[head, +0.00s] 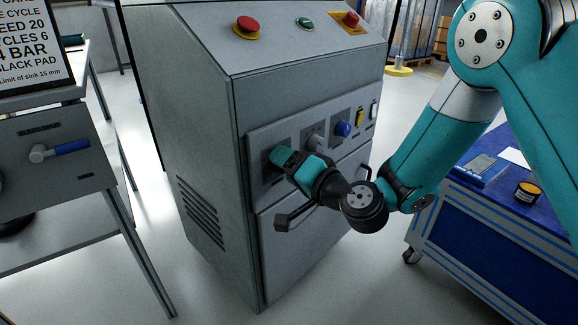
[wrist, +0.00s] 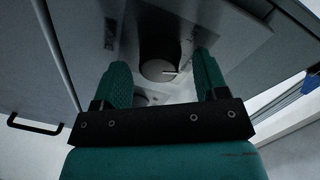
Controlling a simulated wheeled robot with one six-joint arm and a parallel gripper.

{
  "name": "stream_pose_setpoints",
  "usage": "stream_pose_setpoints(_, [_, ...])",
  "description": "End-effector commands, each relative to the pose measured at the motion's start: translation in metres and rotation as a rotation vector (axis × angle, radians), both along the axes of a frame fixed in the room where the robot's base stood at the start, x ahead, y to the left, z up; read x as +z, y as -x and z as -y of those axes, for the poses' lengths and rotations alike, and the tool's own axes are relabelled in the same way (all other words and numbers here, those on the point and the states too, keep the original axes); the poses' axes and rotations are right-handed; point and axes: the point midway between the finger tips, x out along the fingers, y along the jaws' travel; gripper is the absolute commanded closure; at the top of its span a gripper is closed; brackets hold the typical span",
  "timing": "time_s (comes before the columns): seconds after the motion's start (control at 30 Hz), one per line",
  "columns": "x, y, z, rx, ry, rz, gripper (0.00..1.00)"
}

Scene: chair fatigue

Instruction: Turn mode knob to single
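The grey cabinet carries a control panel (head: 257,143) on its front. My gripper (head: 280,156) is at the panel's left end in the head view and covers the control there. In the wrist view my gripper (wrist: 162,78) has its two teal fingers apart, with a round knob (wrist: 158,69) between them. The knob has a dark side, a lighter face and a small pale mark pointing right. Gaps show between the knob and both fingers. The knob's label and set position are not readable. A grey knob (head: 315,143) and a blue knob (head: 342,129) sit farther right.
A cabinet handle (head: 284,220) lies below my gripper. Red buttons (head: 247,25) and a green button (head: 305,22) are on the sloped top. A bench with a blue-handled lever (head: 70,147) stands left; a blue cart (head: 470,225) stands right.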

Motion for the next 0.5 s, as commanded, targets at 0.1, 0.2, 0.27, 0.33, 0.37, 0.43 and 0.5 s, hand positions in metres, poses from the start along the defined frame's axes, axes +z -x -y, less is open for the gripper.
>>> stream_pose_setpoints(0.1, [0.0,0.0,0.0,0.0,0.0,0.0,0.33])
stream_pose_setpoints(0.2, [-0.001,0.0,0.0,0.0,0.0,0.0,0.33])
stream_pose_setpoints(0.27, [-0.002,0.002,0.002,0.0,0.0,0.0,0.33])
stream_pose_setpoints(0.33, [-0.003,0.005,0.005,-0.001,0.0,0.0,0.33])
stream_pose_setpoints(0.37, [-0.004,0.006,0.007,-0.001,0.0,0.0,0.33])
stream_pose_setpoints(0.43, [-0.005,0.012,0.012,-0.002,0.001,0.002,0.33])
stream_pose_setpoints(0.5, [-0.006,0.02,0.019,-0.002,0.0,0.002,0.33])
